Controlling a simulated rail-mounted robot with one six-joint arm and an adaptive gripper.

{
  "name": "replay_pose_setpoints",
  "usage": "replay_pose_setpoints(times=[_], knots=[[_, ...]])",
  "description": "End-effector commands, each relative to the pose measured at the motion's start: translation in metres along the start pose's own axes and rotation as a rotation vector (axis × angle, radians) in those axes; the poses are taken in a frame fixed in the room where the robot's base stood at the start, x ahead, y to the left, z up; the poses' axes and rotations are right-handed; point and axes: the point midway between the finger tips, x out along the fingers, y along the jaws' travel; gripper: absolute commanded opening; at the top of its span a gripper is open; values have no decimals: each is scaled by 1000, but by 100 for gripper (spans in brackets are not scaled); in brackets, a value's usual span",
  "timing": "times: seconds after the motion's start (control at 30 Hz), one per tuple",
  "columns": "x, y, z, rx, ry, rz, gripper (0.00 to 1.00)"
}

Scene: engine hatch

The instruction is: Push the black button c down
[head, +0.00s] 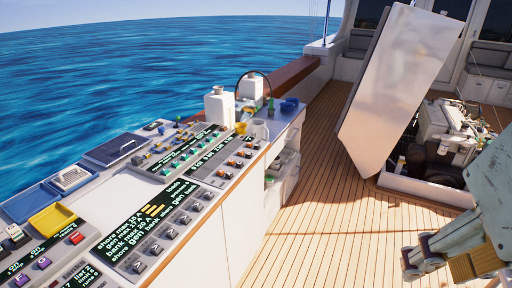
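Dark square buttons with pale symbols (168,234) run in a row along the front edge of the console's middle panel (130,228). The markings are too small to tell which button is c. My gripper (418,256) is at the lower right, over the deck, well apart from the console. It touches no button. Its fingers are partly seen from the side, and I cannot tell how far apart they are.
The console also holds a yellow tray (52,219), a blue tray (30,202) and white containers (219,107). A raised hatch lid (400,75) stands beside the open engine hatch (430,188). The wooden deck (320,235) between console and gripper is clear.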

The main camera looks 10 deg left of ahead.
Motion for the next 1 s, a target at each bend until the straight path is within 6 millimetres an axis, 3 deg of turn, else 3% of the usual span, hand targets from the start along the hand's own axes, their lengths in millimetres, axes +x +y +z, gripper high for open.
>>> replay_pose_setpoints(times=[0.37, 1.0], knots=[[0, 0, 0, 0, 0, 0, 0], [0, 0, 0, 0, 0, 0, 0]])
